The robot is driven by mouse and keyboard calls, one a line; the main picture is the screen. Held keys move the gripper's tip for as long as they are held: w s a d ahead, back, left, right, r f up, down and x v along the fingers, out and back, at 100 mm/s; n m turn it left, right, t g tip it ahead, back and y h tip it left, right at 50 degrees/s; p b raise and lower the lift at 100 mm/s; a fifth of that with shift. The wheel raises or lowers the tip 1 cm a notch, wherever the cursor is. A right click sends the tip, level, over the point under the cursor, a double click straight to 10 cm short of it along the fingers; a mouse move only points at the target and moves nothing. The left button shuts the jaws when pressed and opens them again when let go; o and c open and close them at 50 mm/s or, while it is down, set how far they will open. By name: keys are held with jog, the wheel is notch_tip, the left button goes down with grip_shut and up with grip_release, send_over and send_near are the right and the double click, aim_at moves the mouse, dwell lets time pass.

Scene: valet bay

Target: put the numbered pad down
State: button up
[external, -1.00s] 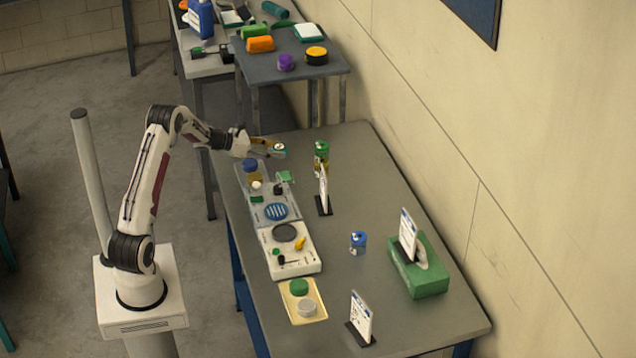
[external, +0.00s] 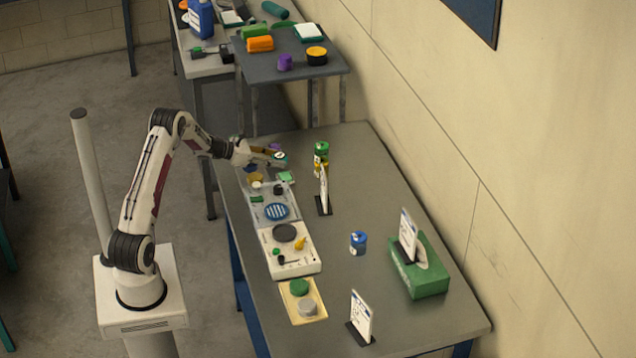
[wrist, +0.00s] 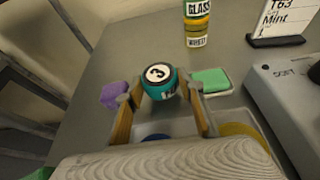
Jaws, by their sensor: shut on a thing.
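In the external view the pad (external: 280,156) is at the tip of my gripper (external: 273,155), over the far end of the grey table (external: 375,180). Whether its underside touches the table cannot be told.
A purple piece (wrist: 113,93) lies left of the pad. A green pad in a small dish (wrist: 211,80) is on the right. A glass-wash bottle (wrist: 197,22) and a sign (wrist: 283,18) stand beyond. Trays (external: 290,250) line the table's left side.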

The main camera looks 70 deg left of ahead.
jog(key=shift+f, duration=0.6)
jog(key=o, duration=0.9)
jog(key=shift+r, duration=0.1)
jog(key=shift+r, duration=0.55)
jog(key=v, duration=0.3)
jog(key=shift+s, duration=0.15)
notch_tip(320, 180, up, 7)
jog(key=shift+d, duration=0.1)
dwell(0.3)
